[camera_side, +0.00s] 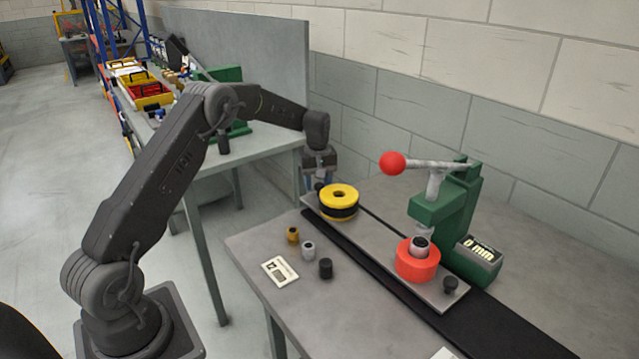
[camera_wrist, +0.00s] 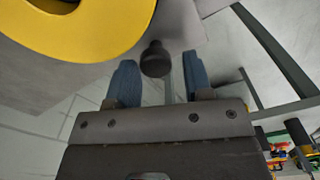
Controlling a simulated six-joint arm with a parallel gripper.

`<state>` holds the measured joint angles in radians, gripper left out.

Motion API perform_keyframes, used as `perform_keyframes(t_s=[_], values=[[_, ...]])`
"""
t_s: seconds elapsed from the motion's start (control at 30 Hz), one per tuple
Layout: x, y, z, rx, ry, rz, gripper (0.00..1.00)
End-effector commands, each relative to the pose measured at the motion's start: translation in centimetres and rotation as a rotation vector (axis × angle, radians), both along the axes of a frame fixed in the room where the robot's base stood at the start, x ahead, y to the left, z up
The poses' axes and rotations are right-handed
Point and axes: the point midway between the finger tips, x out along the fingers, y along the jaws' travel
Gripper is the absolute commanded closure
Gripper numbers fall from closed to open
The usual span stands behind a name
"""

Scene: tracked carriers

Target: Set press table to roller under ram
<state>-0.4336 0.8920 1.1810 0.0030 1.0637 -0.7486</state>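The press table is a long grey sliding plate (camera_side: 375,243) on a dark rail. It carries a yellow roller (camera_side: 339,196) with a black middle near its far left end and a red-orange roller (camera_side: 417,262) near its right end. The green press (camera_side: 440,212) stands over the right end, and its ram (camera_side: 420,243) is above the red-orange roller; contact is unclear. My gripper (camera_side: 319,183) is at the plate's far left end, pointing down. In the wrist view its blue fingers (camera_wrist: 158,80) are open, with a black knob (camera_wrist: 155,60) between their tips, apart from both. The yellow roller (camera_wrist: 85,30) is close by.
Brass (camera_side: 293,235), silver (camera_side: 308,250) and black (camera_side: 325,268) small cylinders and a printed card (camera_side: 280,271) lie in front of the rail (camera_side: 400,290). Another black knob (camera_side: 450,284) is at the plate's right end. A display (camera_side: 482,252) reads 0 mm. The press lever has a red ball (camera_side: 392,163).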

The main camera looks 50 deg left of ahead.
Motion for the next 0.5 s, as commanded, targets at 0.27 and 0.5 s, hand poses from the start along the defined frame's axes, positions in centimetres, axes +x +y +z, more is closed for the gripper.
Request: perform_keyframes(t_s=[0.27, 0.5], values=[[0.0, -0.2, -0.1, -0.003, 0.002, -0.002, 0.43], [0.1, -0.2, 1.6, -0.002, 0.0, -0.002, 0.43]])
